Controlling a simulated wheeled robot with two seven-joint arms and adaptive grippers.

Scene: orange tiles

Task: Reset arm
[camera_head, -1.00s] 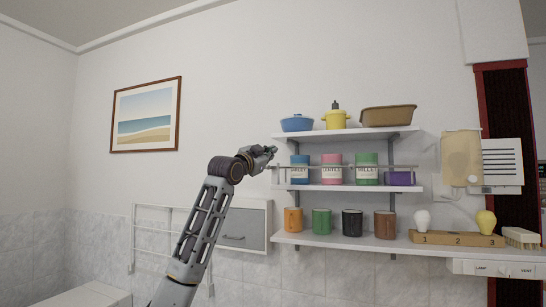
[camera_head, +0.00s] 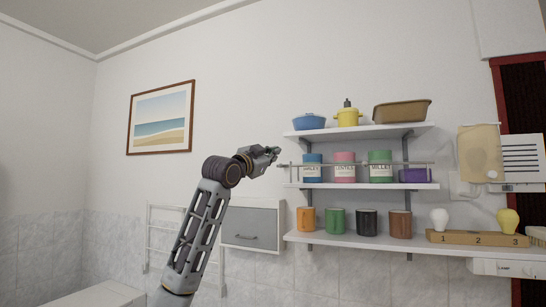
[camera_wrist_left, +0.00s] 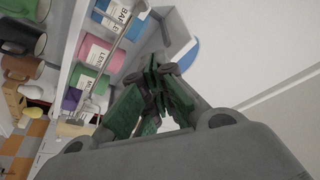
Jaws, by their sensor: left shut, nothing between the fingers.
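My left gripper (camera_head: 276,153) is raised in front of the wall, just left of the middle shelf's end. In the left wrist view its green-padded fingers (camera_wrist_left: 158,72) meet at the tips, shut with nothing between them. The middle shelf (camera_head: 400,186) holds a blue barley tin (camera_head: 313,172), a pink lentils tin (camera_head: 344,172) and a green millet tin (camera_head: 380,160) behind a rail. The gripper appears apart from them. My right gripper is not in view.
Several mugs and a numbered block (camera_head: 455,237) stand on the lower shelf. A grey cabinet (camera_head: 253,225) hangs below the gripper. The wall above is clear.

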